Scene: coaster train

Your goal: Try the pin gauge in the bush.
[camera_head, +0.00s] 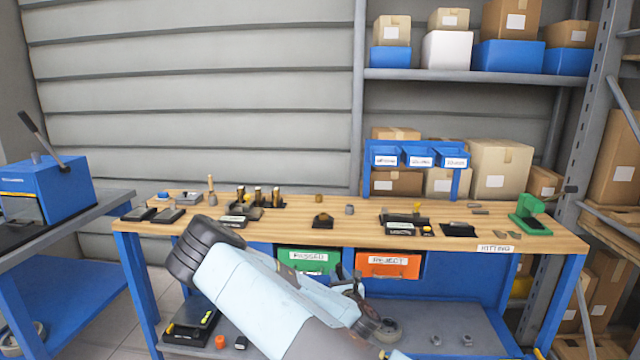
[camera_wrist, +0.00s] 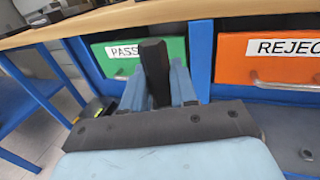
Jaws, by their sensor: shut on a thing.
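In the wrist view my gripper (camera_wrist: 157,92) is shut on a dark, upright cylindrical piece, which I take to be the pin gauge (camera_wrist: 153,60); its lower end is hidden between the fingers. In the head view my gripper (camera_head: 347,278) is in front of the bench, below its top, and partly hidden by my arm. I cannot tell for sure which of these is the bush.
The wooden bench top (camera_head: 285,228) lies above and beyond my gripper. A green PASSED drawer (camera_head: 305,268) and an orange REJECT drawer (camera_head: 388,272) hang under it. A green press (camera_head: 532,215) stands at the right end. Several gauges and blocks stand on the left half.

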